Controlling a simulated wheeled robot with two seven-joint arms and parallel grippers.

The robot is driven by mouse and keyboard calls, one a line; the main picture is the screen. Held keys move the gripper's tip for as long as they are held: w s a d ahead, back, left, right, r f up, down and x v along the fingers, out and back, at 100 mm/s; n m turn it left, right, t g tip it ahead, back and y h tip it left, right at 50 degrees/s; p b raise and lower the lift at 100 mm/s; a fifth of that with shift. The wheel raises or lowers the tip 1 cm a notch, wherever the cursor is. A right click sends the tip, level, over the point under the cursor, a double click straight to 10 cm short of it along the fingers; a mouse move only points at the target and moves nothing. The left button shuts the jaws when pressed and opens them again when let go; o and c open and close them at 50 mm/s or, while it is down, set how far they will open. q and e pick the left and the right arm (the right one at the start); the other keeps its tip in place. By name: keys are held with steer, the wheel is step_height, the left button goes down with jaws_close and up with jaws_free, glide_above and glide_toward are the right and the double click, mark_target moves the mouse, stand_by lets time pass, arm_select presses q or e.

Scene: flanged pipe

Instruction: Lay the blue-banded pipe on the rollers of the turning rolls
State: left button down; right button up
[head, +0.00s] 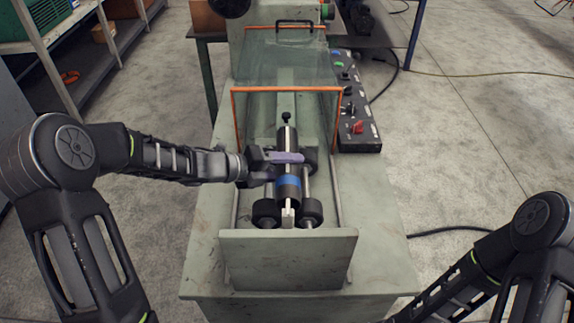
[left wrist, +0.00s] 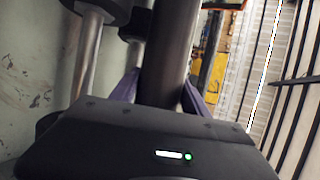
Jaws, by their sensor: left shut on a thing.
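The blue-banded pipe (head: 288,188) is dark, with its blue band near the front end. It lies lengthwise above the turning rolls, between the left and right rows of rollers. In the left wrist view the purple fingers (left wrist: 160,92) flank the pipe (left wrist: 172,45) on both sides. The black front rollers (head: 311,212) stand at either side of the pipe's front end. I cannot tell whether the pipe touches them. My right gripper is out of view.
An orange-framed clear guard (head: 287,89) stands raised behind the rolls. A control box (head: 356,125) with knobs is at the right of the bench. An upright plate (head: 288,262) closes the front. The bench top (head: 380,240) is clear at right.

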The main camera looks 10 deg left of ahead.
arm_select(q)
steer(key=shift+f+b, duration=0.95)
steer(key=shift+f, duration=0.4)
steer(key=c, duration=0.5)
jaws_free()
steer(key=shift+o, duration=0.4)
steer(key=shift+f, duration=0.15)
steer(key=o, duration=0.4)
steer(key=shift+s+f, duration=0.1)
steer(key=shift+s, duration=0.05)
steer(key=shift+f, duration=0.1)
steer(key=shift+c, duration=0.3)
